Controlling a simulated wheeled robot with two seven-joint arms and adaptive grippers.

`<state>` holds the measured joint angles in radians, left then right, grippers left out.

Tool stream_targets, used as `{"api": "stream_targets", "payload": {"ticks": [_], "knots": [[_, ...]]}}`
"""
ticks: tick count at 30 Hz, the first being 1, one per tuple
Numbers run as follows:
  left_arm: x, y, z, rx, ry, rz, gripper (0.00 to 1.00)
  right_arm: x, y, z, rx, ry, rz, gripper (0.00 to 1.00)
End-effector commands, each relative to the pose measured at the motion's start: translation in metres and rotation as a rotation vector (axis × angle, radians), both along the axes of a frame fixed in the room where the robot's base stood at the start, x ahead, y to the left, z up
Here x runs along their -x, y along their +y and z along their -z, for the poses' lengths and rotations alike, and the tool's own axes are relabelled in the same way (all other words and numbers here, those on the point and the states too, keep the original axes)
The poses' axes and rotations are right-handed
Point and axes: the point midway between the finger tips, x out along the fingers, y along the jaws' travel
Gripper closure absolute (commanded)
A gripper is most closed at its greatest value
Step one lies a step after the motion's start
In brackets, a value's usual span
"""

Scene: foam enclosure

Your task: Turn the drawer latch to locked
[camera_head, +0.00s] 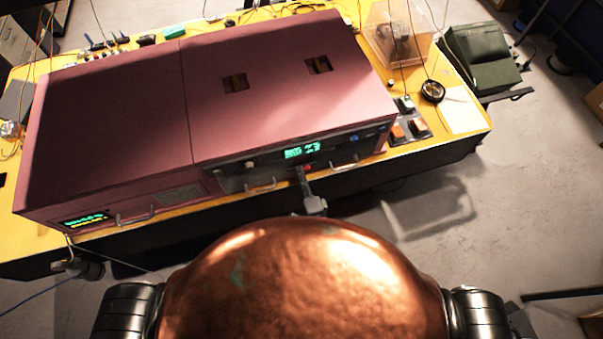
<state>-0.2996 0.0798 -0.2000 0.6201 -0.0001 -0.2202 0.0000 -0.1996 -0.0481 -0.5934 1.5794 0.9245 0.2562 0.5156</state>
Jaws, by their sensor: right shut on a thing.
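The drawer unit is a large dull-pink cabinet (110,130) with a dark front panel (235,178). A small red piece at the panel's lower edge, which looks like the drawer latch (308,167), sits below the green display. My right gripper (303,176) reaches up to it from below and is shut on it. The fingers partly hide the latch, and its turned position is too small to tell. My left gripper is not discernible; only dark arm parts show at the lower left.
Bar handles (260,185) stick out of the front on both sides of my right gripper. The cabinet stands on a yellow table (465,128). Switches (418,127), a round black item (433,91) and a clear box (398,38) lie to the right.

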Motion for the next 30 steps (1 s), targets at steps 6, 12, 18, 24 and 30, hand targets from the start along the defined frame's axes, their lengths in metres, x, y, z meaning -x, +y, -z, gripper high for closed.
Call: {"api": "stream_targets", "payload": {"ticks": [6,12,18,24,30], "knots": [[0.0002,-0.0001,-0.0004,0.000,0.000,0.000,1.00,-0.0010,0.0004,-0.0017,0.013,-0.008,0.000,1.00],[0.0001,-0.0001,-0.0003,0.000,0.000,0.000,1.00,-0.0010,0.0003,-0.0016,0.014,-0.008,0.000,1.00],[0.0001,-0.0001,-0.0003,0.000,0.000,0.000,1.00,-0.0009,0.0003,-0.0014,0.013,-0.007,0.000,0.83],[0.0002,-0.0001,-0.0003,0.000,0.000,0.000,1.00,-0.0007,0.0001,-0.0008,0.012,-0.006,0.000,0.74],[0.0020,0.0017,-0.0003,-0.001,0.002,-0.001,1.00,0.0008,-0.0005,0.0000,0.012,-0.004,0.000,0.74]]}}
